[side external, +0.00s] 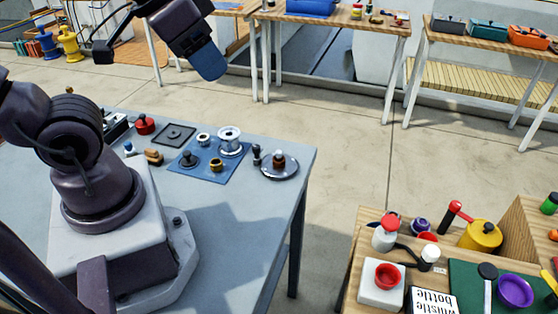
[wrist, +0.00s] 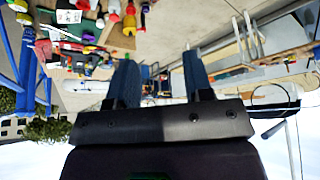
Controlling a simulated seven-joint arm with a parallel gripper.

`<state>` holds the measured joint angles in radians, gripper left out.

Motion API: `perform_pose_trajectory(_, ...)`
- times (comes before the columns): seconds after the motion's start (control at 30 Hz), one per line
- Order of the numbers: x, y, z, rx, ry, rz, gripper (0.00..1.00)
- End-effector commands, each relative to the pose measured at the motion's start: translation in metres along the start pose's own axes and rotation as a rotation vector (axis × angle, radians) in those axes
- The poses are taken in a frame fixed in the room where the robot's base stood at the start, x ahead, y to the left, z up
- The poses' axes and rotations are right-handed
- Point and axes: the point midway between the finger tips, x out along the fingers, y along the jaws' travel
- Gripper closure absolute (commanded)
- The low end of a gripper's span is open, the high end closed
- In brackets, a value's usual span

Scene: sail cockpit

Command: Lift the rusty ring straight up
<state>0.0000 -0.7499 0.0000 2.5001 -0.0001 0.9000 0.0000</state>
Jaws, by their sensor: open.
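A small brown-gold ring (side external: 216,164), which looks like the rusty ring, lies on a blue mat (side external: 212,175) on the grey table. It sits between a dark knobbed piece (side external: 189,160) and a silver spool (side external: 230,140). My gripper (side external: 209,64) is raised high above and behind the table, well apart from the ring. In the wrist view my gripper (wrist: 160,72) shows two blue fingers spread apart with nothing between them. The wrist view is upside down, and I cannot make out the ring there.
A black square tray (side external: 174,135) and red knob (side external: 144,124) lie left. The table's front is bare.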

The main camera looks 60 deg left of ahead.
Motion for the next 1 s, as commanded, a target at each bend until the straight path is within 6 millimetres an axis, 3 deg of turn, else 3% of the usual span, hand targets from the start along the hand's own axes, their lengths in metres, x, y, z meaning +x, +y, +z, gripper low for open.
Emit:
perform_pose_trajectory(0.07,0.000,0.000,0.000,0.000,0.000,0.000,0.37)
perform_pose_trajectory(0.33,0.000,-0.001,0.000,-0.006,-0.001,-0.003,0.37)
perform_pose_trajectory(0.47,0.015,-0.008,0.003,-0.036,-0.074,-0.020,0.37)
perform_pose_trajectory(0.77,0.085,-0.044,-0.016,-0.051,-0.354,-0.060,0.37)
perform_pose_trajectory(1.0,0.164,-0.079,-0.028,0.126,-0.513,0.011,0.37)
